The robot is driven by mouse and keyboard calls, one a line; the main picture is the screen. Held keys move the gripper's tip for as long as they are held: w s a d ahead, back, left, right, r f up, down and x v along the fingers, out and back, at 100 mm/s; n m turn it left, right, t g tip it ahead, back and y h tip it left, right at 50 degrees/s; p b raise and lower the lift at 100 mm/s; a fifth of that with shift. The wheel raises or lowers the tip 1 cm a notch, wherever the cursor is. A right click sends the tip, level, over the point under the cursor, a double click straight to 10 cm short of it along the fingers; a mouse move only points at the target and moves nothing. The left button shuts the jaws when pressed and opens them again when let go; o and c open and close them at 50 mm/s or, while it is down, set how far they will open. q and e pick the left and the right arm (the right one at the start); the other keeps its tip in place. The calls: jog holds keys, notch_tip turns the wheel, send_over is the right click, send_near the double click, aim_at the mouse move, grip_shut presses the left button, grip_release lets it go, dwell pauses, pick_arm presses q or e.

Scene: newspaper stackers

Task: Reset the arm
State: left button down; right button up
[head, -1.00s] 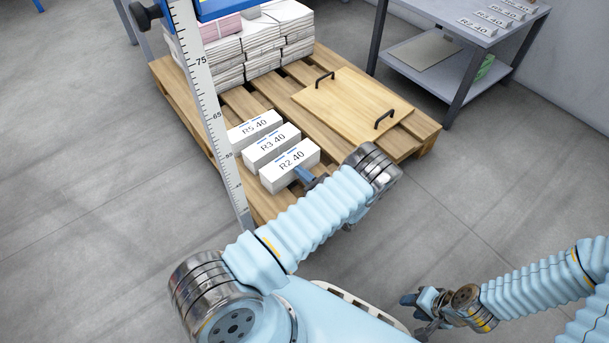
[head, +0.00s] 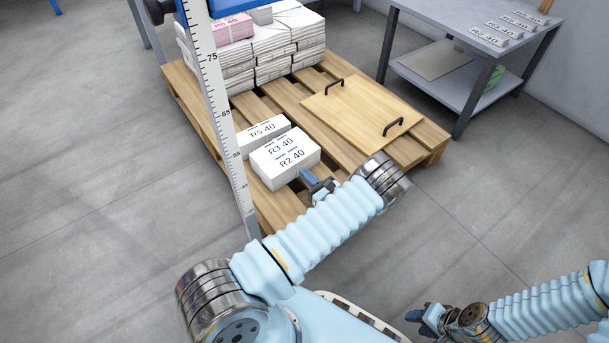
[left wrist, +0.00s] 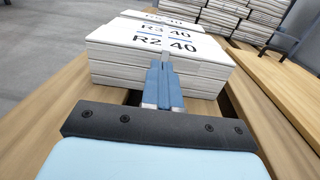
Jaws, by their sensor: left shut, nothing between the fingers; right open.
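My left gripper (head: 309,178) is shut and empty, low over the pallet. Its closed blue fingers (left wrist: 163,85) point at the front face of the white R2 40 bundle (head: 291,170); whether they touch it I cannot tell. The R3 40 bundle (head: 274,147) lies right behind it, with no visible gap. The R5 40 bundle (head: 263,130) lies behind that one. In the left wrist view the bundles stand in a row ahead of the fingers. My right gripper (head: 420,318) is open at the bottom right, over the floor.
The wooden pallet (head: 270,212) also carries a board with two black handles (head: 360,108) and stacked newspapers (head: 290,45) at the back. An upright measuring scale (head: 222,105) stands at the left. A grey shelf table (head: 470,60) stands at the back right. Open floor surrounds the pallet.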

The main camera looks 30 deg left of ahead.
pick_arm(q)
jog(key=v, duration=1.1)
jog(key=shift+s+d+p, duration=0.1)
jog(key=shift+d+p, duration=0.05)
jog(key=shift+p, duration=0.15)
jog(key=shift+r, duration=0.1)
